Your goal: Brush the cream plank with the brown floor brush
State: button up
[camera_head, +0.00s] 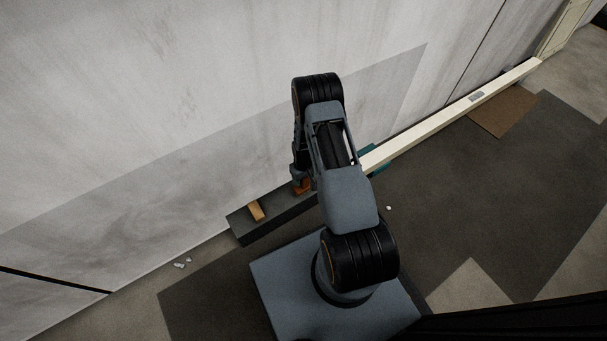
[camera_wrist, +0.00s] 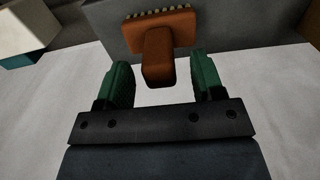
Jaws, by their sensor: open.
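The brown floor brush (camera_wrist: 172,30), orange-brown with a row of pale bristles, is at the top middle of the wrist view, its stubby handle pointing toward my gripper. My gripper (camera_wrist: 163,82) is open, its green fingers to either side of the handle's end, with gaps on both sides and nothing held. In the head view the brush (camera_head: 302,187) is mostly hidden by my arm, on a dark grey ledge. The cream plank (camera_head: 455,110) runs along the wall to the upper right; its near end (camera_wrist: 25,25) shows at the wrist view's upper left.
A tan-orange block-like thing (camera_head: 257,211) sits on the dark ledge (camera_head: 275,222), left of the brush. A teal support (camera_head: 378,170) is at the plank's near end. A brown mat (camera_head: 505,112) lies beside the plank. The pale wall (camera_head: 150,120) rises close behind. White bits (camera_head: 182,263) dot the floor.

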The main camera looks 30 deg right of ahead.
jog(key=shift+f, duration=0.35)
jog(key=shift+c, duration=0.4)
jog(key=c, duration=1)
jog(key=shift+r, duration=0.2)
jog(key=shift+r+p, duration=2.1)
jog(key=shift+r, duration=0.75)
